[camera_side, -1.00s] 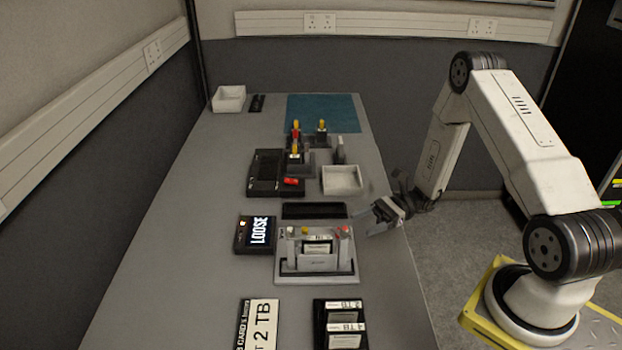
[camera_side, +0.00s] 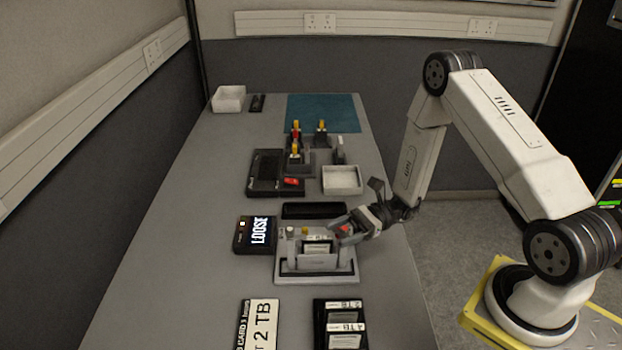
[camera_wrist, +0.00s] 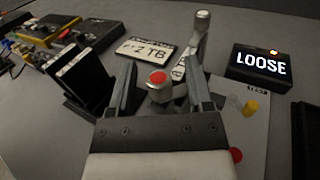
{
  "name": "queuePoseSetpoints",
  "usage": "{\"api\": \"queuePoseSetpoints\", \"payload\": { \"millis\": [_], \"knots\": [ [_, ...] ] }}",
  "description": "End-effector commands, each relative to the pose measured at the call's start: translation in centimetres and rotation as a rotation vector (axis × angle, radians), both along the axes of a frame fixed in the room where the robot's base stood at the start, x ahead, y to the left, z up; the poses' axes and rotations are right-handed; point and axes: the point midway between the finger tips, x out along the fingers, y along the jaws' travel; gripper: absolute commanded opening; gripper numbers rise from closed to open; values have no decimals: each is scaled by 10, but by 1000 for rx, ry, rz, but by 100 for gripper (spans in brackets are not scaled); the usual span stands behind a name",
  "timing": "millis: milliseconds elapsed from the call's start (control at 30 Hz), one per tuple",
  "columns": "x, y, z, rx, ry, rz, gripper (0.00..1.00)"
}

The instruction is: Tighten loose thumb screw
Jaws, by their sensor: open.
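A display box (camera_side: 256,234) reads "LOOSE"; its lit screen also shows in the wrist view (camera_wrist: 262,62). To its right in the side view is a grey fixture (camera_side: 300,270) with a labelled card (camera_side: 318,247) standing in it. A red-topped metal thumb screw (camera_wrist: 158,84) stands on the fixture's right side. My gripper (camera_side: 342,231) is open over that side; in the wrist view its fingers (camera_wrist: 158,88) lie either side of this screw, with gaps visible. A silver-topped screw (camera_side: 290,233) is at the fixture's left. The screw's lower part is partly hidden.
A yellow cap (camera_wrist: 250,107) and a red round piece (camera_wrist: 236,155) show beside my right finger in the wrist view. A card rack (camera_side: 340,322) and a "2 TB" sign (camera_side: 260,322) lie in front. A black bar (camera_side: 313,211) and white tray (camera_side: 342,180) are behind.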

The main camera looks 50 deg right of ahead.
Motion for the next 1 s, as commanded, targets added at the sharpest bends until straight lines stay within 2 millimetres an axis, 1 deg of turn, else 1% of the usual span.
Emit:
{"api": "queuePoseSetpoints", "payload": {
  "millis": [33, 200, 500, 567, 600, 667, 700, 733, 1000],
  "knots": [
    [1, 4, 0, 0, 0, 3, 66],
    [3, 11, 0, -1, 0, 0, 66],
    [3, 12, 0, -1, 0, 0, 66],
    [3, 12, 0, -1, 0, 0, 46],
    [3, 12, 0, -1, 0, 0, 34],
    [3, 12, 0, -1, 0, 0, 15],
    [3, 12, 0, -1, 0, 0, 2],
    [3, 11, 0, -1, 0, 0, 0],
    [3, 11, 0, 0, -1, 9, 0]
  ]
}}
